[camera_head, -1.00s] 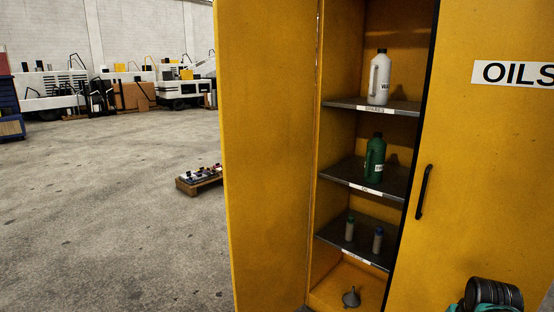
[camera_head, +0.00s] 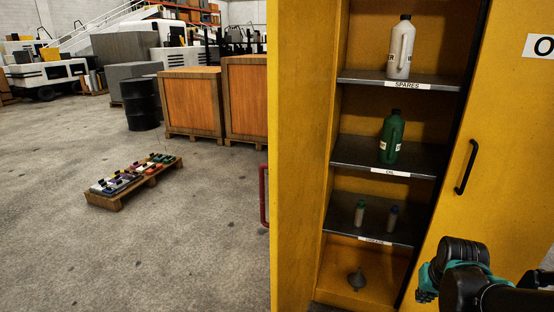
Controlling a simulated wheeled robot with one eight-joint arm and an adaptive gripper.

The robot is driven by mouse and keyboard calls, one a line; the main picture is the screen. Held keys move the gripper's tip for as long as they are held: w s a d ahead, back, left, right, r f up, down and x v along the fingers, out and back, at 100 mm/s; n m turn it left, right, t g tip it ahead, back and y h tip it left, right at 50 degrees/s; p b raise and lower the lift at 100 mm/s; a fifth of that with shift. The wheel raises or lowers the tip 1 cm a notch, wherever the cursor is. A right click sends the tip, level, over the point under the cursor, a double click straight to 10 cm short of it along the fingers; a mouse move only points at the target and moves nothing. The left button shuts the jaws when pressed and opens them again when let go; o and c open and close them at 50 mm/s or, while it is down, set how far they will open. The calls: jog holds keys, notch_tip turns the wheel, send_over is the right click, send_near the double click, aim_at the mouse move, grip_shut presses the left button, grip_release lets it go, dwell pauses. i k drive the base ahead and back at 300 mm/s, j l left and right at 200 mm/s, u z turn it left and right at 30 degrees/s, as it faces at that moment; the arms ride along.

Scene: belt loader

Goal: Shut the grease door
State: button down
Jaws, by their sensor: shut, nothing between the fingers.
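A yellow cabinet stands at the right with its left door (camera_head: 297,150) swung open toward me. A red handle (camera_head: 264,195) shows at that door's outer edge. No label on it is visible, so I cannot tell by name whether it is the grease door. Part of my black and teal arm shows at the lower right, in front of the right door. My gripper's fingers are not visible.
A low pallet (camera_head: 132,181), a black drum (camera_head: 140,104) and wooden crates (camera_head: 191,102) stand left. Floor before the pallet is clear.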

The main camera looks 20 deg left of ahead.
aim_at(300, 36)
jog(key=j+z, duration=0.1)
jog(key=j, duration=0.3)
jog(key=k+j, duration=0.1)
jog(key=j, duration=0.35)
jog(key=k+j+z, duration=0.15)
jog(key=j, duration=0.65)
jog(key=k+j+z, duration=0.15)
jog(key=j, duration=0.65)
jog(key=k+z, duration=0.05)
